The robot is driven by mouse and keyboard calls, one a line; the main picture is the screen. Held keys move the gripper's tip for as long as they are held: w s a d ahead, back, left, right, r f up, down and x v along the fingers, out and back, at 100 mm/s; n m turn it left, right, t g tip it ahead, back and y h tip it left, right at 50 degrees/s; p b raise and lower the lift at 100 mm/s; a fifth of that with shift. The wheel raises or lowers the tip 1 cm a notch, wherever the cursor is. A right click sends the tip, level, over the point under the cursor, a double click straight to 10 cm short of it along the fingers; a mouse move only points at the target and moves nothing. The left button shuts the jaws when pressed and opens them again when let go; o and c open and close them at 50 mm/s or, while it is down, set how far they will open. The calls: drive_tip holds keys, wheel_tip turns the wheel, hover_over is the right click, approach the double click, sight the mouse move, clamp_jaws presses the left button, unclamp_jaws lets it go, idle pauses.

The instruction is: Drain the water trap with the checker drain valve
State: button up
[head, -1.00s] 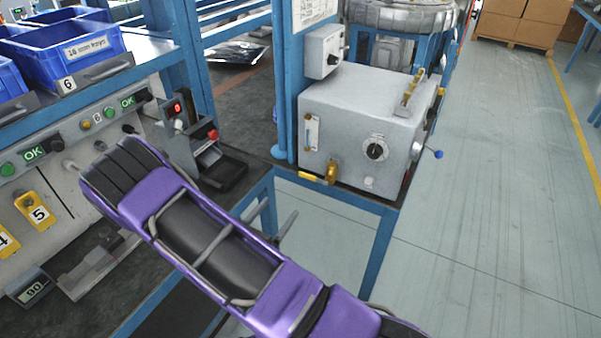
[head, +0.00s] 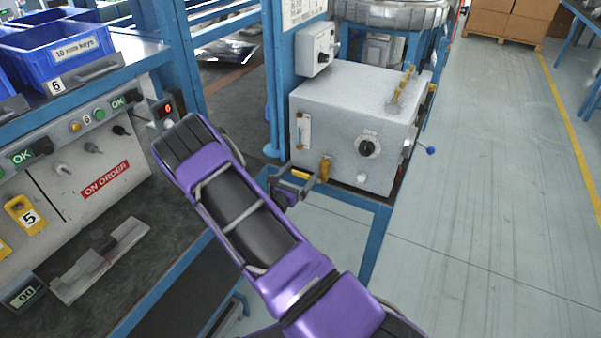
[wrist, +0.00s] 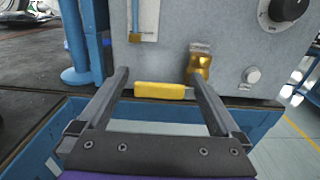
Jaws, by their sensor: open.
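The checker is a grey box (head: 350,110) on the blue-framed bench corner. At its lower front is the brass drain valve (head: 324,170), also in the wrist view (wrist: 199,66). Its yellow handle (head: 300,174) sticks out level to the left. My gripper (wrist: 160,77) is open, and the yellow handle (wrist: 160,91) shows between its two fingers, with a gap on each side. Whether the fingers reach past the handle in depth is hard to tell. A sight tube (head: 303,130) with a brass lower end (wrist: 136,37), perhaps the water trap, is on the box's left front.
A dial knob (head: 369,147) and a pale round button (wrist: 251,75) are right of the valve. A blue post (head: 271,90) stands left of the box. A blue-ball lever (head: 430,150) projects on the right.

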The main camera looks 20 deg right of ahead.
drive_tip(key=shift+d, duration=0.1)
clamp_jaws()
idle(0.5)
